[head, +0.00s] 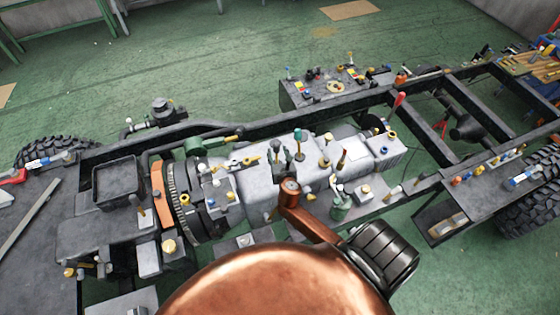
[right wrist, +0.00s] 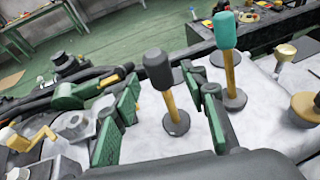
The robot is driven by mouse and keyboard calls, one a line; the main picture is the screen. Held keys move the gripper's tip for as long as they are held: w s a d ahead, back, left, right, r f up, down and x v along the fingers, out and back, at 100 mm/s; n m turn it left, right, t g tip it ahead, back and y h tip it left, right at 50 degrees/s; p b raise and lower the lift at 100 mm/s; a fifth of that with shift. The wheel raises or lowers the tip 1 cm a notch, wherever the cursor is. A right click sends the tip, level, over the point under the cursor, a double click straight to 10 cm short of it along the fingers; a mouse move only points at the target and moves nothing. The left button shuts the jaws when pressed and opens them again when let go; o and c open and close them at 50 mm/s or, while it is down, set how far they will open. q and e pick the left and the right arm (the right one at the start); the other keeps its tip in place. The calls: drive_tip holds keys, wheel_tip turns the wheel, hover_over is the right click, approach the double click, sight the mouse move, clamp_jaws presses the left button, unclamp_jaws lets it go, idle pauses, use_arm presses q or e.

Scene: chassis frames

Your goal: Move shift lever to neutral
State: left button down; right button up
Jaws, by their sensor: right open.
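My right gripper (right wrist: 164,98) is open in the right wrist view, with a green finger on each side. A lever with a black knob (right wrist: 157,68) and yellow shaft stands upright between the fingers, with gaps on both sides. A second lever with a teal knob (right wrist: 225,30) and yellow shaft stands just behind and right of the right finger. Both rise from round dark bases on the grey gearbox housing (right wrist: 160,142). In the head view, the teal knob (head: 298,135) shows above the gearbox. I cannot tell which lever is the shift lever. My left gripper is not in view.
The gearbox sits in a black chassis frame (head: 425,80) on a green floor. Gold-knobbed parts (right wrist: 286,51) stand close right of the levers. A yellow crank-like part (right wrist: 30,140) is at the left. A lever with a red handle (head: 398,101) stands further right.

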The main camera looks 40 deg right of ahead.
drive_tip(key=v, duration=0.8)
drive_tip(key=shift+s+a, duration=0.2)
drive_tip(key=shift+s, duration=0.15)
drive_tip(key=shift+r, duration=0.1)
